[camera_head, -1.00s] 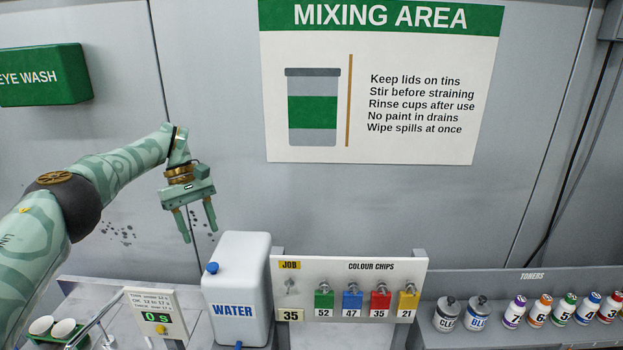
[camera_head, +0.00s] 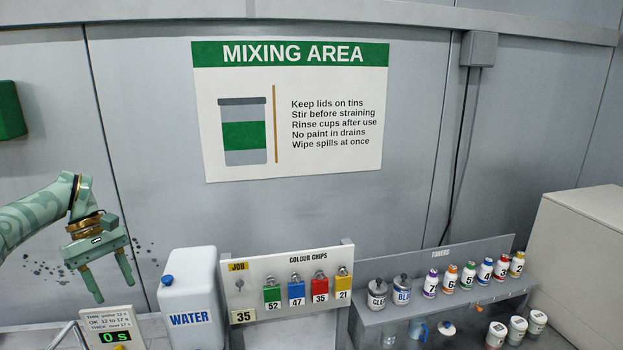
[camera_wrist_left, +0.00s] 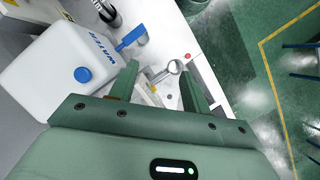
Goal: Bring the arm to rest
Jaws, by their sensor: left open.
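My left gripper (camera_head: 110,281) hangs from my green patterned arm at the left of the head view, fingers pointing down and apart. It is open and holds nothing. It is in the air in front of the wall, left of the white water container (camera_head: 191,298). In the left wrist view the two green fingers (camera_wrist_left: 162,88) are spread, with the water container (camera_wrist_left: 68,57) and its blue cap to their left. My right gripper is in neither view now.
A colour chip board (camera_head: 290,284) stands right of the water container. A toner shelf (camera_head: 440,262) with several numbered bottles is further right. A timer display (camera_head: 112,330) sits below the gripper. A grey box (camera_head: 585,262) stands far right.

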